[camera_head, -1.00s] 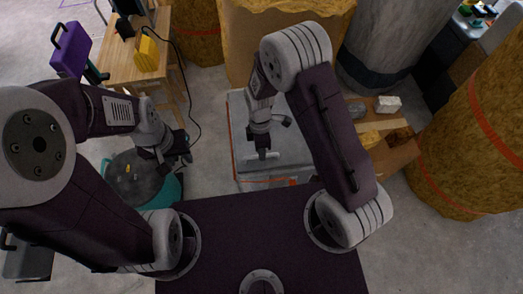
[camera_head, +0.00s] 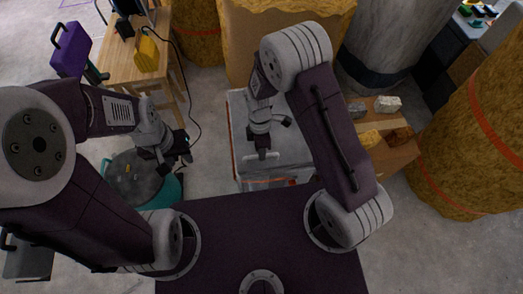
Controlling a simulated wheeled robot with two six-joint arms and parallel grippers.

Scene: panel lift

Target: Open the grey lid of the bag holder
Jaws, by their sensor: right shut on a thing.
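The bag holder has a grey lid (camera_head: 295,150) on top, partly hidden behind my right arm. A pale handle bar runs along the lid near its front edge. My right gripper (camera_head: 262,156) points down and is shut on this handle. Below the lid's front edge, an orange line and part of the holder's inside or front show. My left gripper (camera_head: 182,162) hangs in the air left of the holder, apart from it. Its fingers are too small and dark to tell whether they are open.
A teal bin with a dark round top (camera_head: 138,178) stands below my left gripper. A cardboard box (camera_head: 385,160) stands right of the holder.

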